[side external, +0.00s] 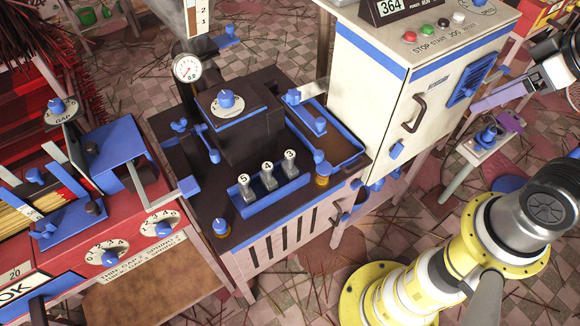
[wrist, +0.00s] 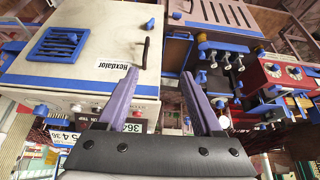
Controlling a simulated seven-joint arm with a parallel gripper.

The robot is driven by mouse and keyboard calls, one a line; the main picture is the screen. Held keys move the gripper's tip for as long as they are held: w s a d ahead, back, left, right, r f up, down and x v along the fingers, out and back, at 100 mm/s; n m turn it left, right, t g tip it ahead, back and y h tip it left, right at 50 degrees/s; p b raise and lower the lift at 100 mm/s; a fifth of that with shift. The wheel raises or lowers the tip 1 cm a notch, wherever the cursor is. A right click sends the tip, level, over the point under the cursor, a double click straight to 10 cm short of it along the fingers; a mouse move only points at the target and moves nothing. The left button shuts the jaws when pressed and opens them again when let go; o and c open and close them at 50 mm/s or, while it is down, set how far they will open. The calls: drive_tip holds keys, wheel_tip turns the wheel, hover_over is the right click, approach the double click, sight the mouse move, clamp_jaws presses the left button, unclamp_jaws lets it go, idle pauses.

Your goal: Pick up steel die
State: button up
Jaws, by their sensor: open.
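Three small steel dies stand upright in a blue rack (side external: 262,200) on the dark machine top, tagged 5 (side external: 246,187), 4 (side external: 268,176) and 3 (side external: 290,165). The task does not say which one is meant. Small grey dies (wrist: 226,60) also show in the upside-down wrist view, beyond the fingertips, too small to read. My gripper (wrist: 160,76) has purple fingers, spread wide with nothing between them.
A white cabinet (side external: 395,125) with a door handle stands between my gripper and the rack. A dark block with a dial (side external: 226,102) rises behind the rack. A blue-edged tray (side external: 325,135) lies to its right, and a red machine (side external: 130,245) stands at left.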

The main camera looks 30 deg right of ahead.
drive_tip(key=w+a+r+n, duration=0.2)
drive_tip(key=w+r+n, duration=0.4)
drive_tip(key=w, duration=0.3)
drive_tip(key=n+g, duration=0.6)
drive_tip(key=n, duration=0.3)
hover_over(290, 154)
wheel_tip(290, 154, down, 27)
drive_tip(key=shift+w+r, duration=0.1)
drive_tip(key=shift+r, duration=0.05)
drive_tip(key=shift+f, duration=3.2)
clamp_jaws()
